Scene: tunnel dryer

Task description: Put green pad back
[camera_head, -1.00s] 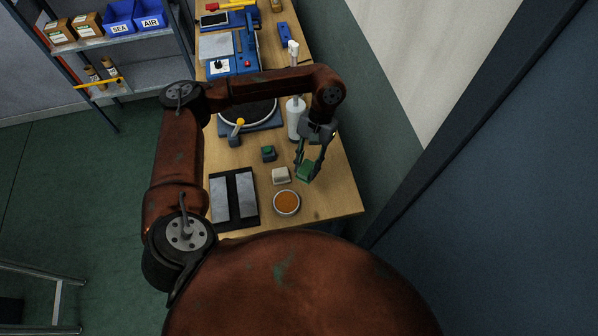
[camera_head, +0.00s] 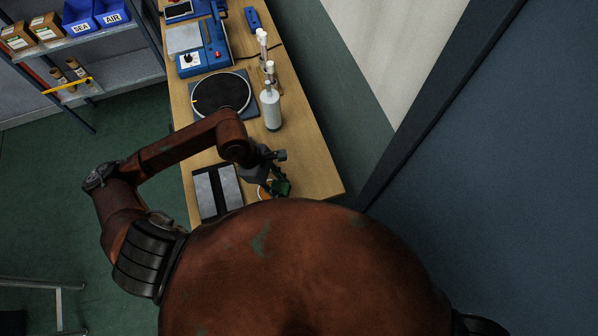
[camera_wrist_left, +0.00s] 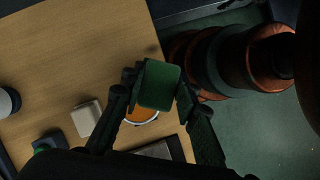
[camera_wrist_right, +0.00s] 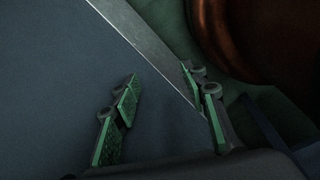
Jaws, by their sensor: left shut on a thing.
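The green pad (camera_wrist_left: 159,85) is between the fingers of my left gripper (camera_wrist_left: 157,92), which is shut on it. In the head view the pad (camera_head: 282,187) shows at the near end of the bench, close to my body. In the left wrist view it covers part of a round bowl (camera_wrist_left: 141,116) with orange contents; I cannot tell its height above the bowl. My right gripper (camera_wrist_right: 168,98) is open and empty, with green-faced fingers apart, in front of a dark blue-grey surface.
A white block (camera_wrist_left: 86,118) and a small dark block with a green top (camera_wrist_left: 48,146) sit on the wooden bench (camera_wrist_left: 60,50). A black tray with grey plates (camera_head: 205,196) lies beside the bowl. A turntable (camera_head: 222,94) and a white bottle (camera_head: 271,110) stand farther back.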

